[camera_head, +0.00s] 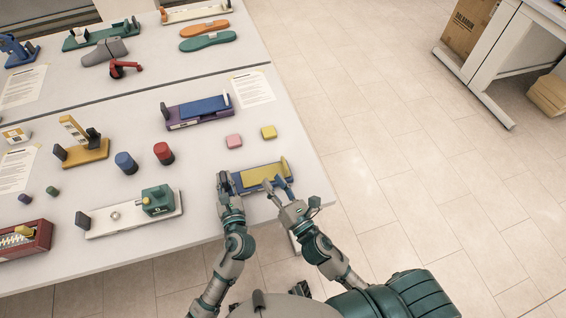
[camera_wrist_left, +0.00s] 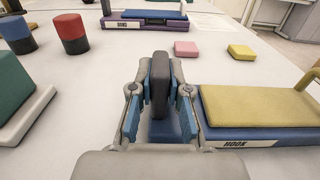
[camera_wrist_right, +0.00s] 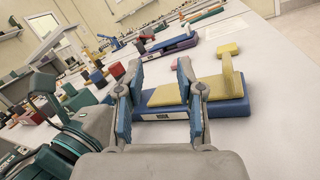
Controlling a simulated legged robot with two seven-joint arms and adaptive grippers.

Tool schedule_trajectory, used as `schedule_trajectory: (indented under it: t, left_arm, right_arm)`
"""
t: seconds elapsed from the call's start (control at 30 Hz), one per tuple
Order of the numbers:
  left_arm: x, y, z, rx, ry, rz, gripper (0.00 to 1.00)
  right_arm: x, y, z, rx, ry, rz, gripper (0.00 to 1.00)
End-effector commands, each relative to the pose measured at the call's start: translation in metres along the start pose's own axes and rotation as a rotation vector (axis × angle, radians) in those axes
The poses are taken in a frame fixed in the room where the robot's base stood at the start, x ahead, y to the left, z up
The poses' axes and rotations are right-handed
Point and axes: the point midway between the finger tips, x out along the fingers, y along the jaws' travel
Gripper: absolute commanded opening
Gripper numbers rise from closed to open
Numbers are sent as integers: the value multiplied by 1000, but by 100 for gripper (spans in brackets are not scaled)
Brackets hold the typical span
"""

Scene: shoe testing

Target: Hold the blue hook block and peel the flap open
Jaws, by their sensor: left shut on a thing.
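The blue hook block (camera_head: 240,190) lies near the table's front right corner; its HOOK label shows in the left wrist view (camera_wrist_left: 280,133). A yellow flap (camera_head: 256,175) lies along its top, with a yellow tab (camera_wrist_right: 229,76) standing up at its right end. My left gripper (camera_head: 224,179) is shut on the dark upright post (camera_wrist_left: 160,85) at the block's left end. My right gripper (camera_wrist_right: 158,72) is open at the front of the block, its fingers apart with nothing seen between them. In the head view it partly covers the block's front right.
A pink block (camera_head: 234,141) and a yellow block (camera_head: 268,132) lie behind the hook block. A purple and blue device (camera_head: 198,112) is further back. Red (camera_head: 164,153) and blue (camera_head: 126,162) cylinders and a white-based device (camera_head: 130,216) stand left. The table's right edge is close.

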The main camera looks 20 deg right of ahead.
Motion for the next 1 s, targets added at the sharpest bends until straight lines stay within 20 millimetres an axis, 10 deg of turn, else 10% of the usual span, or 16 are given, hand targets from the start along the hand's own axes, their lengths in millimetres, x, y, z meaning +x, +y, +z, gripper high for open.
schedule_trajectory:
  t: [0.33,1.0]
  left_arm:
    - [1,-2,-1,2,3,1,0]
    - [0,-1,-1,2,2,2,0]
  right_arm:
    - [-48,-45,-11,-230,93,-335,37]
    - [55,-82,-17,-236,94,-337,37]
